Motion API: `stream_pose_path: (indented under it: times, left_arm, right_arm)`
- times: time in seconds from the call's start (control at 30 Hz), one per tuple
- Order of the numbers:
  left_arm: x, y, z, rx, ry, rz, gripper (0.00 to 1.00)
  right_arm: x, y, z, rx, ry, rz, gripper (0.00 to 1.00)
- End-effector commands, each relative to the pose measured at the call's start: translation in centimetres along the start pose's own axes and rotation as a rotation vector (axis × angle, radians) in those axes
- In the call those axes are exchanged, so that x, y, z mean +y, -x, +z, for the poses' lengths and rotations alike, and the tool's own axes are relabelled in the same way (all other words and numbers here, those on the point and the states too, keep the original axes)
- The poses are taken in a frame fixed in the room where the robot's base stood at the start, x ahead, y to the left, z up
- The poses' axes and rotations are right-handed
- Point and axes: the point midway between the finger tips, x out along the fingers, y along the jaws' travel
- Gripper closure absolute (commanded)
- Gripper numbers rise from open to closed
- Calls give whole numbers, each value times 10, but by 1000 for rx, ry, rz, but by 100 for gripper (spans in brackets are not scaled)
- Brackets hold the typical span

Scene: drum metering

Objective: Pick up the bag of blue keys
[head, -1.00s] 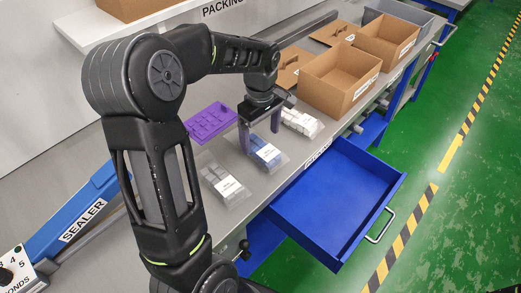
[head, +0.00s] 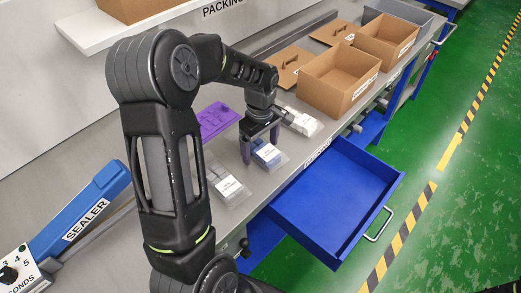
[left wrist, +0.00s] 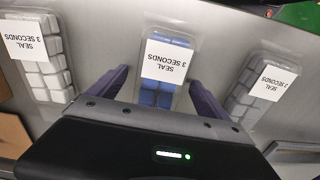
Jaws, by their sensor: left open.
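The bag of blue keys (head: 270,157) is a clear bag with a white label, lying flat on the grey bench in the middle of three bags. In the left wrist view the bag of blue keys (left wrist: 167,72) lies ahead, with blue keys showing below its label. My left gripper (head: 261,153) is open and points down over it. In the left wrist view the purple fingers of my left gripper (left wrist: 152,92) stand one on each side of the bag. Whether they touch it I cannot tell. My right gripper is not in view.
A bag of white keys (head: 302,121) and a bag of grey keys (head: 227,186) lie on either side. An open blue drawer (head: 325,200) juts out in front. Cardboard boxes (head: 338,82) stand farther back, and a blue sealer (head: 80,215) is at left.

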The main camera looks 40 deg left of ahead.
Motion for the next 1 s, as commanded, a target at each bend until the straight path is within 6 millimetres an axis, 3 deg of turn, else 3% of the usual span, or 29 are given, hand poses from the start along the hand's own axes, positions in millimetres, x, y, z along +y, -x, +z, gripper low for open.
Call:
stream_pose_path:
  times: [0.07,1.0]
  left_arm:
    - [0,0,0,0,0,0,13]
    - [0,0,0,0,0,1,86]
  right_arm:
    - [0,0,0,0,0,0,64]
    - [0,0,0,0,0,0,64]
